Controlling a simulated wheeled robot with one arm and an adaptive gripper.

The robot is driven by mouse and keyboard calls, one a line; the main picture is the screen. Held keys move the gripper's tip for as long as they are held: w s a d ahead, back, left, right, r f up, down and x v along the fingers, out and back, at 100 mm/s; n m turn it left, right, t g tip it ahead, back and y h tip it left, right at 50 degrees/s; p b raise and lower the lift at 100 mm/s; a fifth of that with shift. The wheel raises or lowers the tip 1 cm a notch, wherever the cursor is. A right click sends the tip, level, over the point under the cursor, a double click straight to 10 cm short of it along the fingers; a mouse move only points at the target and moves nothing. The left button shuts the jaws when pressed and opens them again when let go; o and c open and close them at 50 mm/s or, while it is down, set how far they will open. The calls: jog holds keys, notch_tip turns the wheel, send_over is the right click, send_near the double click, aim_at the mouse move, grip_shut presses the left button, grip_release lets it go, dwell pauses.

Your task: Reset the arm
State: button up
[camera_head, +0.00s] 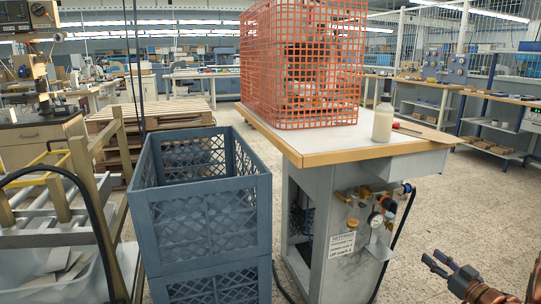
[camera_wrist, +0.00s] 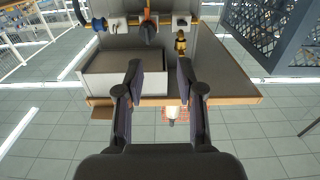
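My gripper (camera_head: 437,262) is at the lower right of the head view, out over the floor to the right of the workbench (camera_head: 315,157). In the wrist view my gripper (camera_wrist: 159,75) shows two dark fingers spread apart with nothing between them. The wrist view looks upside down toward the bench, with its valves and gauge at the top. The gripper touches nothing that I can see. Most of my arm is outside the head view.
An orange mesh cage (camera_head: 300,65) encloses a machine on the bench. A bottle (camera_head: 383,121) stands near the bench's right edge. Stacked blue-grey crates (camera_head: 205,225) stand left of the bench. Valves and a gauge (camera_head: 375,220) stick out of its side. Floor at right is clear.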

jog(key=w+r+m+g+h+p, duration=0.2)
jog(key=w+r+g+h+p, duration=0.15)
jog(key=r+h+p, duration=0.6)
jog(key=s+a+r+m+g+p, duration=0.2)
jog(key=s+a+r+g+p, duration=0.25)
jog(key=s+r, duration=0.4)
jog(key=s+a+r+g+y+p, duration=0.2)
jog(key=s+a+r+g+p, duration=0.3)
jog(key=s+a, duration=1)
jog(key=s+a+r+n+g+y+p, duration=0.1)
jog(key=s+a+r+g+y+p, duration=0.2)
jog(key=s+a, duration=1.2)
notch_tip(320, 180, up, 4)
jog(key=s+g+p, duration=0.2)
jog(key=g+p, duration=0.1)
jog(key=p, duration=0.1)
jog(key=shift+s+a+f, duration=0.15)
jog(key=shift+s+a, duration=0.05)
jog(key=shift+s, duration=0.2)
jog(key=shift+y, duration=0.25)
